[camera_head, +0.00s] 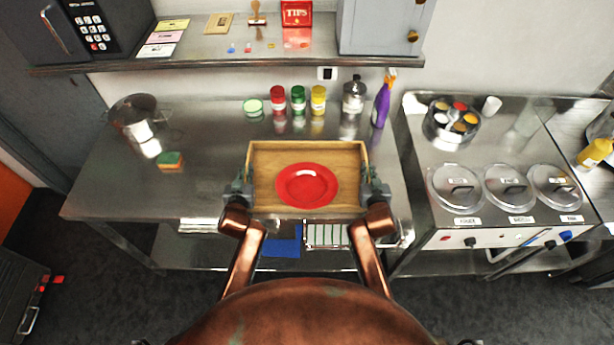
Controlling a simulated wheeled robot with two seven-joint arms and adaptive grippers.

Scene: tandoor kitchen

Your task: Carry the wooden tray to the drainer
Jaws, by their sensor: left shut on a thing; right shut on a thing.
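The wooden tray (264,205) is in front of me, over the front part of the steel counter, and looks level. A red plate (307,186) lies in it. My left gripper (243,190) is shut on the tray's left side. My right gripper (370,190) is shut on its right side. I cannot tell whether the tray touches the counter or is held above it. A white wire rack (327,235), possibly the drainer, shows below the counter's front edge between my arms; the tray and my arms hide part of it.
On the steel counter (205,185) are a sponge (170,160) and a shiny metal pot (135,115) at left. Several jars and a purple spray bottle (382,103) stand along the back. A unit with lidded pots (457,187) stands at right. A blue cloth (281,246) lies below.

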